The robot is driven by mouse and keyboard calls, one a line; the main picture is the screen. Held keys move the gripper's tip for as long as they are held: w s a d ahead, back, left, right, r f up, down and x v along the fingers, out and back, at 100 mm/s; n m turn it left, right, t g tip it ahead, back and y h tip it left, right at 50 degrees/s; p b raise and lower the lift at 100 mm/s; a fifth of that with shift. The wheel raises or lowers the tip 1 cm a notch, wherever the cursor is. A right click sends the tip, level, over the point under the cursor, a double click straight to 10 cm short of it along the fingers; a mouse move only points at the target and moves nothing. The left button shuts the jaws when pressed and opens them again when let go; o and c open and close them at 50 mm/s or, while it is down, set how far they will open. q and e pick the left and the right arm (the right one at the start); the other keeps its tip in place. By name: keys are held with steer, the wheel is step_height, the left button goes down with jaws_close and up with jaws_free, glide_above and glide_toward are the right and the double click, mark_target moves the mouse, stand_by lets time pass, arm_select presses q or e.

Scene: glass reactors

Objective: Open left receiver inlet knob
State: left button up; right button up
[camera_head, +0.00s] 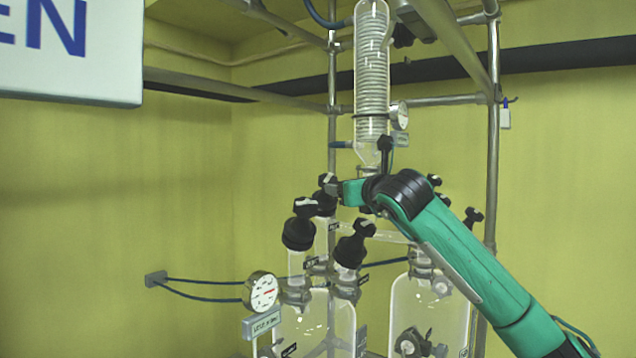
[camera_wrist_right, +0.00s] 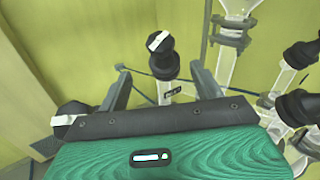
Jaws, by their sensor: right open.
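Black knobs with white stripes top the glass necks of the left receiver (camera_head: 318,325). In the head view one knob (camera_head: 304,208) is at the left, one (camera_head: 364,231) is nearer the middle, and one (camera_head: 325,203) is behind, beside my right gripper (camera_head: 335,187). In the wrist view my right gripper (camera_wrist_right: 162,88) is open and empty. A striped knob (camera_wrist_right: 160,48) on a labelled neck shows beyond the gap between its fingers, apart from them. I cannot read which knob is the inlet. My left gripper is out of view.
A coiled glass condenser (camera_head: 372,80) and metal frame poles (camera_head: 493,150) stand close to my right arm. A round gauge (camera_head: 263,291) is on the left. In the wrist view another black knob (camera_wrist_right: 70,118) lies left of the fingers, and more fittings (camera_wrist_right: 298,108) are at right.

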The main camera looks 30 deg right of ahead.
mark_target(331, 181)
steer(key=w+p, duration=0.2)
steer(key=w, duration=0.2)
steer(key=w+d+p, duration=0.1)
steer(key=w+p, duration=0.1)
steer(key=w, duration=0.2)
steer(key=w+d+p, duration=0.1)
steer(key=w, duration=0.3)
steer(key=shift+w+r+p, duration=0.1)
steer(key=shift+r+p, duration=0.15)
steer(key=shift+p, duration=0.15)
steer(key=shift+w+d, duration=0.1)
steer(key=shift+w, duration=0.3)
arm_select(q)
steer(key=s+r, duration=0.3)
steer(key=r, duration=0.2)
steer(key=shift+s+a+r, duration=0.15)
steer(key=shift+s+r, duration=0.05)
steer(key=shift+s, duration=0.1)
arm_select(e)
steer(key=shift+w+f, duration=0.2)
steer(key=shift+w, duration=0.05)
steer(key=shift+r, duration=0.1)
steer(key=c, duration=1)
